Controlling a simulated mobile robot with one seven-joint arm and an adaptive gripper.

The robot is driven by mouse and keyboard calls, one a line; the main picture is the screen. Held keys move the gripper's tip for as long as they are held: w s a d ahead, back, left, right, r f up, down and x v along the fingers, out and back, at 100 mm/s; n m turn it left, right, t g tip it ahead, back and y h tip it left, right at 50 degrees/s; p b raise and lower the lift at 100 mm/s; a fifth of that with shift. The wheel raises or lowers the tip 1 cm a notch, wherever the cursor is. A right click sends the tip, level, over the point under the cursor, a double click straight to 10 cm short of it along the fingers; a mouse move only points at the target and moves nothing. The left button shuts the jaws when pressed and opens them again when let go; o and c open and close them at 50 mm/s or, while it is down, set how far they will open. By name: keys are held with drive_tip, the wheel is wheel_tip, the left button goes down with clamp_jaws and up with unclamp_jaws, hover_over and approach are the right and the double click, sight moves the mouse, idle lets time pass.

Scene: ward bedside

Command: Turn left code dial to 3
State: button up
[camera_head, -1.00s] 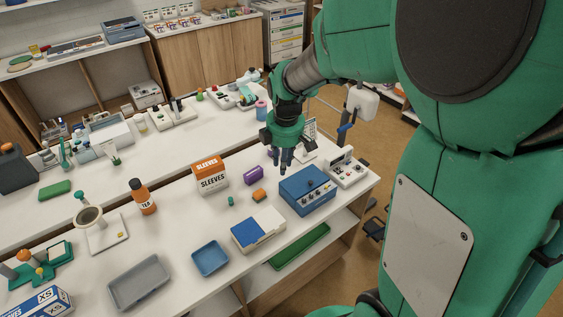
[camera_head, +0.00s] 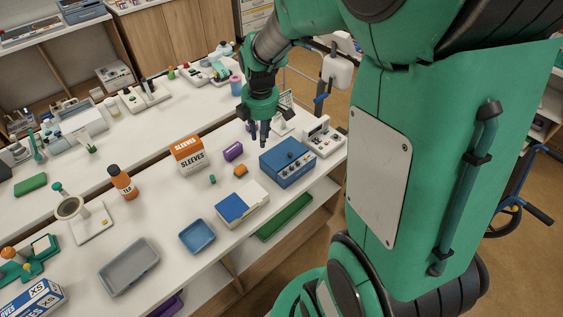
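A blue box (camera_head: 288,163) with a row of small dials on its front face (camera_head: 293,173) stands near the right end of the white table. The dials are too small to read, so the left dial's setting cannot be told. My gripper (camera_head: 260,138) points down above the table, just behind and left of the blue box's top edge, and appears apart from it. Its dark fingers show small; nothing is seen between them.
A white device with knobs (camera_head: 323,137) stands right of the blue box. A purple block (camera_head: 233,151), an orange block (camera_head: 240,170), a SLEEVES box (camera_head: 188,156) and a blue-and-white box (camera_head: 241,203) lie left of it. A blue tray (camera_head: 197,236) is at the front edge.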

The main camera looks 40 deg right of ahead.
drive_tip(key=w+d+f+n+p, duration=0.2)
drive_tip(key=d+f+p, duration=0.35)
drive_tip(key=p, duration=0.25)
drive_tip(key=n+g+p, duration=0.2)
drive_tip(key=n+p, duration=0.1)
drive_tip(key=p, duration=0.6)
hover_over(285, 172)
wheel_tip(285, 172, down, 7)
drive_tip(key=shift+w+f+y, duration=0.1)
drive_tip(key=shift+y, duration=0.3)
drive_tip(key=shift+f, duration=0.2)
drive_tip(key=shift+f+p, duration=0.85)
drive_tip(key=shift+f, duration=5.85)
clamp_jaws()
